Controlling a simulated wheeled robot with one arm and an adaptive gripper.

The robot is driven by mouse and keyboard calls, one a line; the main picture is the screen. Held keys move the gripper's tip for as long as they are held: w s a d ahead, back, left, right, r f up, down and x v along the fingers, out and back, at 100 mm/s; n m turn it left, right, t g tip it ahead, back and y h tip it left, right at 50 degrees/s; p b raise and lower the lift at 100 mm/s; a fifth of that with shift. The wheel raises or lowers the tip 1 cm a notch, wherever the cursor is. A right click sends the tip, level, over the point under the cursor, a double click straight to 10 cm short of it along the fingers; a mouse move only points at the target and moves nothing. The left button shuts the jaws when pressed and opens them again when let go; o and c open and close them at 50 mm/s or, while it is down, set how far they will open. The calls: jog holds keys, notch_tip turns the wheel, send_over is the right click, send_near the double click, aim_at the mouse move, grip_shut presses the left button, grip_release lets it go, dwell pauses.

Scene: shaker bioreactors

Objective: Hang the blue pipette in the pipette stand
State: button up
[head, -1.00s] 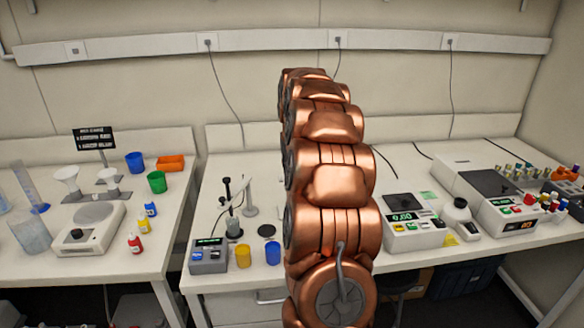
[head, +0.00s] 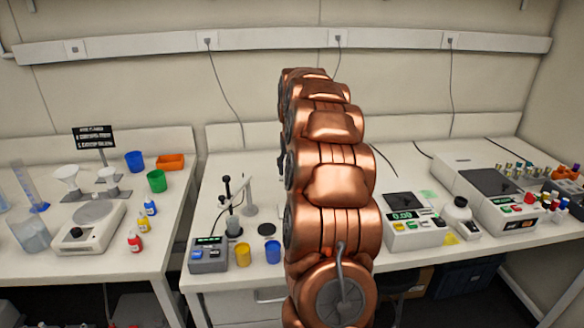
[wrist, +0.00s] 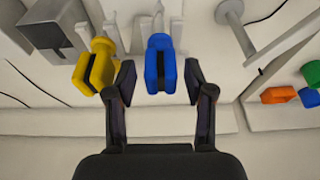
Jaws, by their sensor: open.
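In the wrist view, the blue pipette (wrist: 160,84) shows upright in the picture between my two dark fingertips (wrist: 160,70). My gripper is open, with a gap on each side of the blue body. A yellow pipette (wrist: 86,82) is just left of my left finger. Pale upright parts show behind both pipettes, but I cannot tell whether these are the pipette stand or whether the pipettes hang on it. In the head view, my copper arm hides both pipettes and most or all of my gripper.
A grey post on a round base (wrist: 236,36) is at the upper right of the wrist view. An orange tray (head: 170,162), green cup (head: 157,181) and blue cup (head: 135,162) stand on the left table. A balance (head: 412,222) is right of my arm.

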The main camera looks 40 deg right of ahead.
jog(key=shift+r, duration=0.15)
dwell(0.3)
jog(key=shift+r+p, duration=0.65)
jog(key=shift+r, duration=2.7)
jog(key=shift+a, duration=0.35)
jog(key=s+a+f+n+g+y, duration=0.15)
jog(key=s+a, duration=0.35)
jog(key=a, duration=0.8)
jog(key=s+a+n+y, duration=0.1)
jog(key=s+a+n, duration=0.3)
jog(key=a, duration=0.9)
jog(key=s+a+f+g, duration=0.1)
jog(key=s+a, duration=0.3)
jog(key=s, duration=0.4)
jog(key=s+a+f+n+g, duration=0.1)
jog(key=s+a+f, duration=0.3)
jog(key=s, duration=0.5)
jog(key=s+a+f+n+g, duration=0.1)
jog(key=s+a+f, duration=0.2)
jog(key=s+a, duration=0.2)
jog(key=s, duration=0.3)
jog(key=shift+s+a, duration=0.35)
jog(key=shift+s, duration=0.05)
